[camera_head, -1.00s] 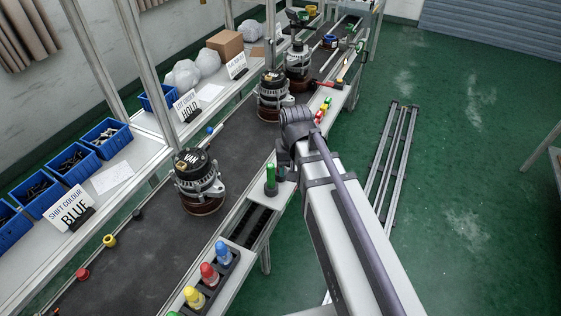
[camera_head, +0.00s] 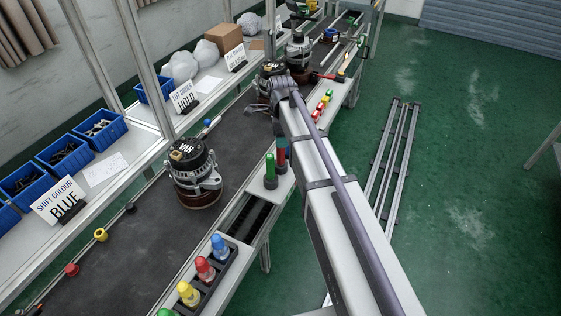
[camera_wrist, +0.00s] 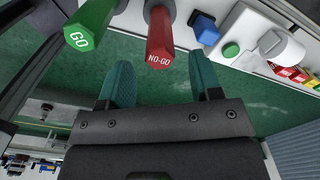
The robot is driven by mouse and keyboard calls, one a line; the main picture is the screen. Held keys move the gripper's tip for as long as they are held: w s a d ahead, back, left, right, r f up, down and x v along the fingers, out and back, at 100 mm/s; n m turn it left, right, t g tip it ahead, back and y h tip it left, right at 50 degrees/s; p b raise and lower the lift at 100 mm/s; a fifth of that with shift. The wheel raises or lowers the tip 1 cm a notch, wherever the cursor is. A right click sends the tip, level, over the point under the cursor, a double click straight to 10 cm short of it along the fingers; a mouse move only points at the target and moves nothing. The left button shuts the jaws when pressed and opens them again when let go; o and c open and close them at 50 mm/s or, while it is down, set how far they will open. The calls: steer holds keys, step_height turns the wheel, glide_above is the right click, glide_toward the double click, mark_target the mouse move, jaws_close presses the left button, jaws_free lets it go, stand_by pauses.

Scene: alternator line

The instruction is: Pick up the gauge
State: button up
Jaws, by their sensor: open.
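Two gauges stand upright side by side on a pale ledge beside the conveyor. The green GO gauge (camera_head: 270,168) is nearer, and the red NO-GO gauge (camera_head: 282,152) is just behind it, partly covered by my arm. In the wrist view, the GO gauge (camera_wrist: 88,28) is at upper left and the NO-GO gauge (camera_wrist: 160,40) at top centre. My gripper (camera_wrist: 160,64) is open, with two teal fingers. The NO-GO handle's end lies in line with the gap between the fingertips; I cannot tell the depth.
An alternator (camera_head: 195,173) stands on the dark conveyor (camera_head: 135,245), with others farther back. A rack of blue, red and yellow bottles (camera_head: 206,268) is at the front. A blue part (camera_wrist: 204,28) and a white object (camera_wrist: 281,46) are right of NO-GO.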

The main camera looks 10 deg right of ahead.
steer(key=shift+f, duration=0.1)
step_height(320, 180, down, 5)
steer(key=b, duration=0.5)
steer(key=shift+a+f, duration=0.1)
steer(key=shift+f, duration=0.1)
steer(key=shift+r, duration=0.25)
steer(key=shift+c, duration=0.2)
steer(key=c, duration=1)
step_height(320, 180, up, 10)
steer(key=p, duration=1)
steer(key=shift+r+p, duration=0.15)
steer(key=shift+p, duration=0.15)
steer(key=shift+f, duration=0.2)
steer(key=o, duration=0.4)
steer(key=shift+c, duration=1.3)
